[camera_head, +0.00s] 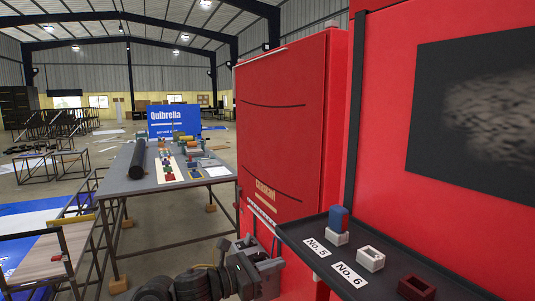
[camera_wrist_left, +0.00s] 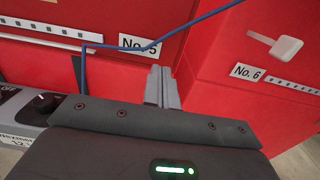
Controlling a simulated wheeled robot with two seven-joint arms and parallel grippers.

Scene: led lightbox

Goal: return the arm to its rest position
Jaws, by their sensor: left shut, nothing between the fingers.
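My left arm comes in at the bottom of the head view. Its gripper (camera_head: 262,272) is low, in front of the tall red cabinet (camera_head: 290,130). In the left wrist view the two grey fingers of this gripper (camera_wrist_left: 162,88) are together, with nothing between them. They point at red panels with a "No. 5" label (camera_wrist_left: 139,45) and a "No. 6" label (camera_wrist_left: 248,72). A thin blue cable (camera_wrist_left: 110,46) crosses that view near the fingertips; I cannot tell whether it touches them. My right gripper is not in view.
A dark shelf (camera_head: 318,268) on the right carries a blue block (camera_head: 339,217) in a white holder, an empty white holder (camera_head: 370,258) and a dark red one (camera_head: 416,287). A grey table (camera_head: 120,187) with many parts stands left. A black knob (camera_wrist_left: 45,104) is left of the fingers.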

